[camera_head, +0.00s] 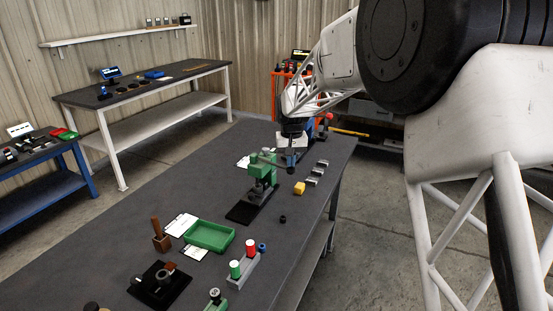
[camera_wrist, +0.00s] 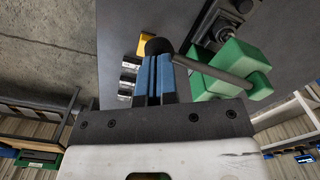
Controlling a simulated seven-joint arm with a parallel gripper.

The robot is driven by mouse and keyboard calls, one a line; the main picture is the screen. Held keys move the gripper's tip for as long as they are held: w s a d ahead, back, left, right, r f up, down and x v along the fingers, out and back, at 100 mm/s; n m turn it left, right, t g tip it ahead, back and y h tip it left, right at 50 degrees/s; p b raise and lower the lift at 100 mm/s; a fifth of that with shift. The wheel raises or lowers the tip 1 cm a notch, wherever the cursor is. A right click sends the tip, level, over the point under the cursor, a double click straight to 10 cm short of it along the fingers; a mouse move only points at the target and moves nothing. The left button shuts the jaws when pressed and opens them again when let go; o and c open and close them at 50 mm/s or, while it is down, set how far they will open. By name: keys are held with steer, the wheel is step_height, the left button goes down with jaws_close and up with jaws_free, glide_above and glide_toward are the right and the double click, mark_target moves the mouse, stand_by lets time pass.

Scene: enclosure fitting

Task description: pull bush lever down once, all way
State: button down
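The bush press is green, on a dark base plate (camera_head: 243,212), with its green head (camera_head: 262,168) on top. Its lever is a grey rod (camera_wrist: 219,75) running from the green head (camera_wrist: 220,62) out to a round black knob (camera_wrist: 158,46). In the head view the lever slopes slightly down to the right, its knob (camera_head: 290,170) lying just below my gripper (camera_head: 291,160). In the wrist view my blue fingers (camera_wrist: 157,66) lie close together, apparently shut, with the knob right at their tips. Whether they touch it I cannot tell.
A yellow block (camera_head: 299,188) and several grey metal parts (camera_head: 316,172) lie right of the press. A small black ring (camera_head: 283,219) lies nearer. A green tray (camera_head: 209,236) and a rack with red and green pieces (camera_head: 243,265) stand in front.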

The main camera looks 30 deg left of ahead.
step_height(320, 180, up, 8)
steer(key=shift+r, duration=0.25)
stand_by(1.5)
steer(key=shift+d, duration=0.1)
stand_by(0.4)
steer(key=s+d+r+m, duration=0.1)
steer(key=s+d+r, duration=0.3)
steer(key=d, duration=0.7)
steer(key=s+d+r+m+t, duration=0.1)
steer(key=s+d, duration=0.5)
steer(key=d, duration=0.4)
steer(key=s+d+r+m, duration=0.1)
steer(key=s+d+r, duration=0.3)
steer(key=d, duration=0.7)
steer(key=s+d+f+m, duration=0.1)
steer(key=s+d+f, duration=0.2)
steer(key=s+d, duration=0.3)
steer(key=s+d+f+m+t, duration=0.1)
steer(key=s+d+f, duration=0.2)
steer(key=s+d, duration=0.4)
steer(key=s+d+f+m, duration=0.1)
steer(key=s+d+f, duration=0.2)
steer(key=s+d, duration=0.4)
steer(key=s, duration=0.9)
steer(key=shift+f+t, duration=0.2)
steer(key=shift+t, duration=0.1)
